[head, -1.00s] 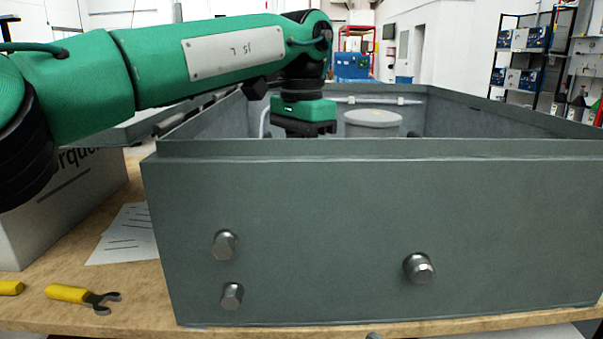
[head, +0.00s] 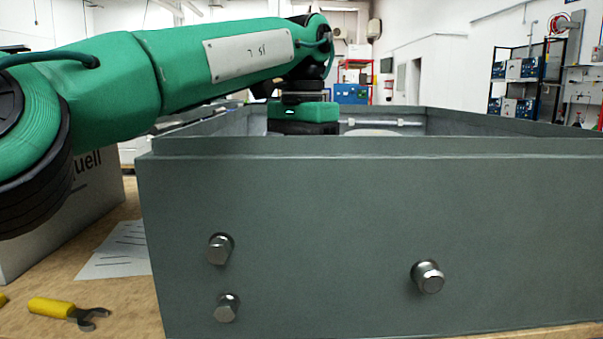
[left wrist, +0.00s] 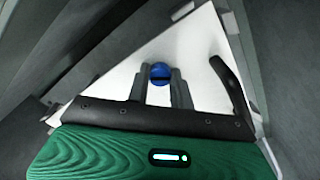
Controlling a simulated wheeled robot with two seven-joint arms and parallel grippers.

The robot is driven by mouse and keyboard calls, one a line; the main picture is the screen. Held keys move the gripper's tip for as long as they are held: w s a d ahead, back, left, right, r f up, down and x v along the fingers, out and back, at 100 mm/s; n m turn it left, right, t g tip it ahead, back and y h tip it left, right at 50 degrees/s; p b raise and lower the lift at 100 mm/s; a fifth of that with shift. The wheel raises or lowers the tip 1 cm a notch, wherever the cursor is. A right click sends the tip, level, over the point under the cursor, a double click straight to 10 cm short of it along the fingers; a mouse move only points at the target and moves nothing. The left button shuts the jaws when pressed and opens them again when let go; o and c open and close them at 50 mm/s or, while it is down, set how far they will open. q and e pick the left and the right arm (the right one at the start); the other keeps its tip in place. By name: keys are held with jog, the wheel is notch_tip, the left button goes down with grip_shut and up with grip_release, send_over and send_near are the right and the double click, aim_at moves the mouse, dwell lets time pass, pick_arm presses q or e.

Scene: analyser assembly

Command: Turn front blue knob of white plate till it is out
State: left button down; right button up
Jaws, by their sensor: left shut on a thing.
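The blue knob (left wrist: 160,73) sits on the white plate (left wrist: 192,50) inside the grey metal box in the left wrist view. My left gripper (left wrist: 159,82) is shut on the blue knob, with one dark finger on each side of it. My right gripper is in neither view.
The grey box (head: 330,220) stands on a wooden table, with several metal fittings such as this one (head: 428,276) sticking out of its front wall. A yellow-handled wrench (head: 66,309), a paper sheet (head: 115,256) and a white carton (head: 90,200) lie to the left.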

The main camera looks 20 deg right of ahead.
pick_arm(q)
jog(key=shift+f, duration=0.2)
jog(key=c, duration=1.2)
grip_release()
jog(key=shift+r, duration=0.1)
